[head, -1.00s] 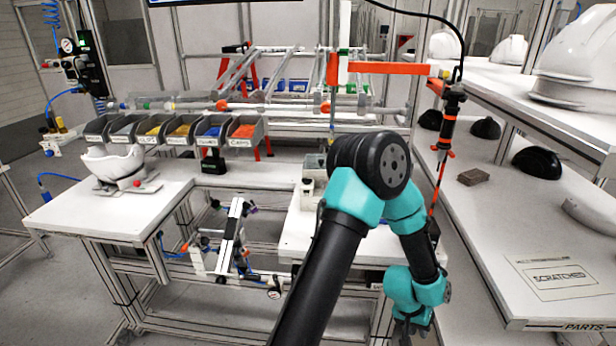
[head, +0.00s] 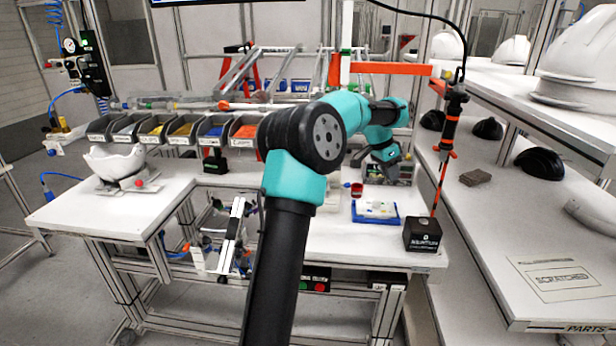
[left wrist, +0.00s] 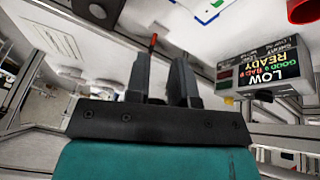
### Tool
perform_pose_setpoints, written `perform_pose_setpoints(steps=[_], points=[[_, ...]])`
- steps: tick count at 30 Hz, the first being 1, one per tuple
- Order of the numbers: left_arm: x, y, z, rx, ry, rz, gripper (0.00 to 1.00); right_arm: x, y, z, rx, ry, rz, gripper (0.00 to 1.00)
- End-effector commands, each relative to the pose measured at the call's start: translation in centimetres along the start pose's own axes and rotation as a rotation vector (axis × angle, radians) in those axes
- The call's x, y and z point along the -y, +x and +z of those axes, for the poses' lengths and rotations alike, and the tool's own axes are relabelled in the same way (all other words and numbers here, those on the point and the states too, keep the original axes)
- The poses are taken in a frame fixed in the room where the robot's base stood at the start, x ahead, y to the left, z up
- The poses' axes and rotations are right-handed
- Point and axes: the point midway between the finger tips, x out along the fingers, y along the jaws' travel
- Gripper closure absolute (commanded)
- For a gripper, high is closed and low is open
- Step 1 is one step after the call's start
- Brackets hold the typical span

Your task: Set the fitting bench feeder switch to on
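A dark panel with a red and a green button (head: 313,285) sits under the bench front in the head view. Its lettering is too small to read, and I cannot tell which of these is the feeder switch. My left gripper (left wrist: 160,62) has its two dark fingers apart and nothing visible between them. In the head view it is over the bench's right rear, its fingers largely hidden. My right gripper is not in view.
A blue-rimmed tray (head: 377,219), a red cup (head: 356,189) and a black box (head: 422,236) stand on the bench's right part. An orange driver (head: 452,115) hangs above. Part bins (head: 210,130) line the back. A white shell (head: 115,163) rests at left.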

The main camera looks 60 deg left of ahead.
Motion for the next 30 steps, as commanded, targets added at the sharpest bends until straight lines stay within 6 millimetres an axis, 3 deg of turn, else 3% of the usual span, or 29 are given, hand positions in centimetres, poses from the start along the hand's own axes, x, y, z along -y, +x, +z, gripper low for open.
perform_pose_setpoints(steps=[1, 6, 9, 13, 18, 30], points=[[2.4, -2.3, 1.4, 0.032, 0.049, -0.03, 0.78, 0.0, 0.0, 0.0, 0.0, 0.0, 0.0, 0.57], [8.5, -10.2, 7.1, 0.188, 0.226, -0.092, 0.78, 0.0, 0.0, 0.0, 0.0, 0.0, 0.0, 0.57], [10.8, -14.8, 10.7, 0.28, 0.297, -0.105, 0.78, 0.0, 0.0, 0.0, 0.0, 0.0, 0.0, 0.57], [12.0, -18.7, 14.0, 0.363, 0.35, -0.1, 0.78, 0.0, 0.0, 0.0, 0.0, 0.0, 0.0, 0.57], [12.3, -20.2, 15.2, 0.396, 0.371, -0.092, 0.78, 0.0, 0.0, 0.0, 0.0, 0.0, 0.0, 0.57], [12.3, -19.9, 15.3, 0.395, 0.37, -0.09, 0.78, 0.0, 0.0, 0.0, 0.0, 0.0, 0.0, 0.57]])
